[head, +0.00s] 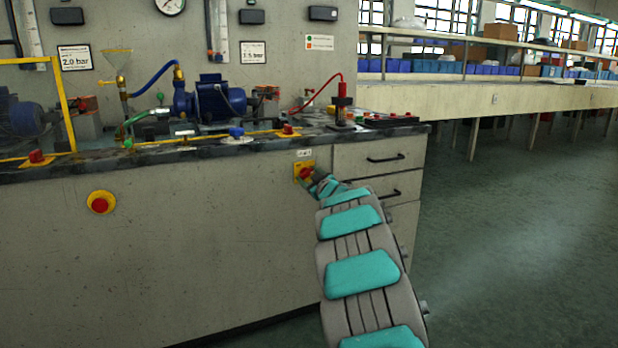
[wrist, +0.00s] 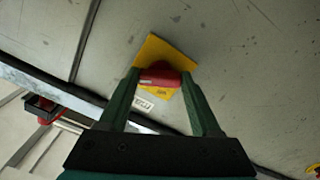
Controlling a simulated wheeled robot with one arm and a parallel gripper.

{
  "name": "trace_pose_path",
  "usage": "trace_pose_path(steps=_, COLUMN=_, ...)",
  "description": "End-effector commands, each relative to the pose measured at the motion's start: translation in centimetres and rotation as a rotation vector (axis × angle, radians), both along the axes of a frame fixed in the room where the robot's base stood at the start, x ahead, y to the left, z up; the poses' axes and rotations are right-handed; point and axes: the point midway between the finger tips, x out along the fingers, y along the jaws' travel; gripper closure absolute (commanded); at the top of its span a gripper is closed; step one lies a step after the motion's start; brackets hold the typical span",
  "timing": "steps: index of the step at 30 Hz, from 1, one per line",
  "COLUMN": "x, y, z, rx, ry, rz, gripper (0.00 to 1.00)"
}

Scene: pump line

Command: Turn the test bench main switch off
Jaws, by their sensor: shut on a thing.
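The main switch is a red knob (head: 304,172) on a yellow plate (head: 298,165) on the front of the test bench (head: 200,230), just under the worktop edge. In the wrist view the red knob (wrist: 160,78) sits between my two green fingers, in front of its yellow plate (wrist: 155,50), which looks tilted there. My gripper (head: 310,176) is at the switch and shut on the knob. It also shows in the wrist view (wrist: 162,82). My wrist partly hides the switch in the head view. The knob's exact turn angle is hard to read.
A red push button on a yellow round base (head: 100,202) is on the bench front to the left. Drawers (head: 380,158) are right of the switch. A blue pump motor (head: 215,100) and hoses stand on the worktop. The floor (head: 510,240) at the right is clear.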

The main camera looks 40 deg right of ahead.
Motion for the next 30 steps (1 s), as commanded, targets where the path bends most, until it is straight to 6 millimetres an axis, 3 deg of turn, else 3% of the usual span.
trace_pose_path(steps=30, x=0.01, y=0.06, z=-0.36, rx=-0.895, ry=0.216, rz=0.003, gripper=0.91)
